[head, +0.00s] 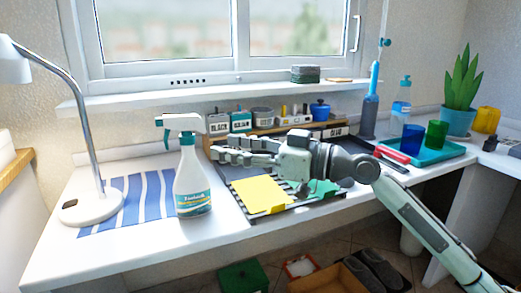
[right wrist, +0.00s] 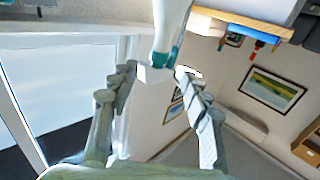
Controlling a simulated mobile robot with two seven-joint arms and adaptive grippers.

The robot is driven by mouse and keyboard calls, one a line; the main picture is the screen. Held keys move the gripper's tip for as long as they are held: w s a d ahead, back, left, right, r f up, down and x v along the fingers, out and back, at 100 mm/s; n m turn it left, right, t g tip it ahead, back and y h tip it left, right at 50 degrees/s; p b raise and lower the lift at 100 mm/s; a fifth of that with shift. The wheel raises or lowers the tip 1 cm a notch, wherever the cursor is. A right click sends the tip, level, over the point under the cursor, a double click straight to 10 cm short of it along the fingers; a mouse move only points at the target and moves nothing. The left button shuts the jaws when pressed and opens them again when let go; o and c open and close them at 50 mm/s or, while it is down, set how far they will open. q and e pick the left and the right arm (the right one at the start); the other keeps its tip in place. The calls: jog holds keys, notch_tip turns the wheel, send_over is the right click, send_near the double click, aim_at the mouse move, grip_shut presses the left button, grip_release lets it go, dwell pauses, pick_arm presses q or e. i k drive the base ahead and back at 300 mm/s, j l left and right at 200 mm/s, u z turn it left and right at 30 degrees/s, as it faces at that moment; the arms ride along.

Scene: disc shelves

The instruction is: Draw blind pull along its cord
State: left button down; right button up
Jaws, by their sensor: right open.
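A thin cord hangs at the right side of the window, with a small teal knob (head: 386,42) on it that looks like the blind pull. It is high above the sill's right end, well right of and above my right gripper. My right gripper (head: 222,150) is open and points left, close beside the white spray bottle (head: 193,185) with its teal trigger. In the right wrist view the open fingers (right wrist: 150,80) frame the bottle's head (right wrist: 164,50); I cannot tell whether they touch it. The pull cannot be made out there. My left gripper is out of view.
A lamp (head: 92,205) stands left on a striped blue mat (head: 128,198). A tall blue item in a grey holder (head: 369,118), a blue-capped bottle (head: 401,105) and a teal tray (head: 440,157) with cups stand right. Labelled containers (head: 241,122) line the back. Yellow paper (head: 260,193) lies in front.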

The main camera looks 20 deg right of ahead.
aim_at(387, 41)
jog(key=l, duration=0.1)
jog(key=z, duration=1.35)
jog(key=k+l, duration=0.05)
